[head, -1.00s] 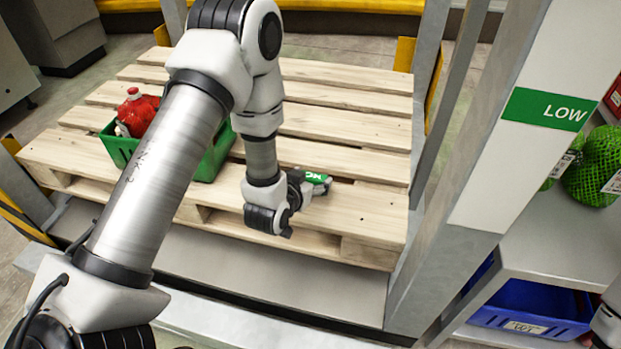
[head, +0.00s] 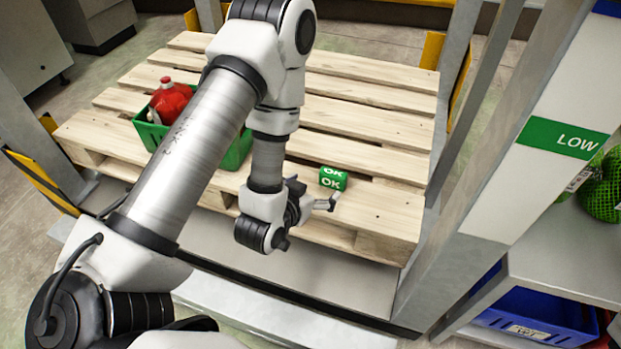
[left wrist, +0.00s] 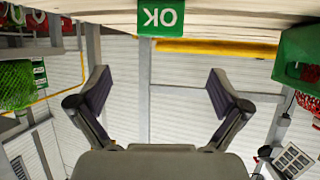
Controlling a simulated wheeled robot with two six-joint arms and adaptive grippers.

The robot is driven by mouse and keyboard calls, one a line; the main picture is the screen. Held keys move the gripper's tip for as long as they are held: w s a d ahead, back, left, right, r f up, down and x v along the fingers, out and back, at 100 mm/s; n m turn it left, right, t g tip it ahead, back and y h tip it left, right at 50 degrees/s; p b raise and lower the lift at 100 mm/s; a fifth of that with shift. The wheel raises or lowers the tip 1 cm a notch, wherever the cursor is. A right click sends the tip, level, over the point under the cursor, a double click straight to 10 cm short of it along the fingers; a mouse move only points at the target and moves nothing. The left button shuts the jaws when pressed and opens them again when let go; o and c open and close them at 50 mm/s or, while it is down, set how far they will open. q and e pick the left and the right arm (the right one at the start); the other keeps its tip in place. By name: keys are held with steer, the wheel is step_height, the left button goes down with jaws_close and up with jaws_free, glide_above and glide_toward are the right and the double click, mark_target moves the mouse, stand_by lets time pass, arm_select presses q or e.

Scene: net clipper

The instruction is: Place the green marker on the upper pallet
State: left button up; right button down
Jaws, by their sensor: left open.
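The green marker (head: 332,178) is a small green block with white "OK" lettering. It stands on the front right part of the wooden pallet (head: 385,200). In the left wrist view the marker (left wrist: 161,18) shows upside down at the top edge, beyond the fingers. My left gripper (head: 315,200) is just in front of the marker at the pallet's front edge. In the left wrist view the left gripper (left wrist: 160,92) has its fingers wide apart with nothing between them. My right gripper is not in view.
A green crate (head: 238,152) with red bottles (head: 170,100) stands on the pallet's left, partly hidden by my left arm. A grey post (head: 510,150) with a green "LOW" label rises at the right. A blue bin (head: 535,315) sits at lower right. The pallet's back right boards are clear.

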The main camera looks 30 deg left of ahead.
arm_select(q)
steer(key=s+d+f+g+p, duration=0.1)
steer(key=s+f+g, duration=0.5)
steer(key=s, duration=0.5)
steer(key=s+d+f+g+h+p, duration=0.1)
steer(key=s+d+f+g, duration=0.1)
steer(key=s+f+g, duration=0.4)
steer(key=s+f, duration=0.1)
steer(key=s, duration=0.3)
steer(key=shift+s+f+g, duration=0.35)
steer(key=shift+f+g, duration=0.05)
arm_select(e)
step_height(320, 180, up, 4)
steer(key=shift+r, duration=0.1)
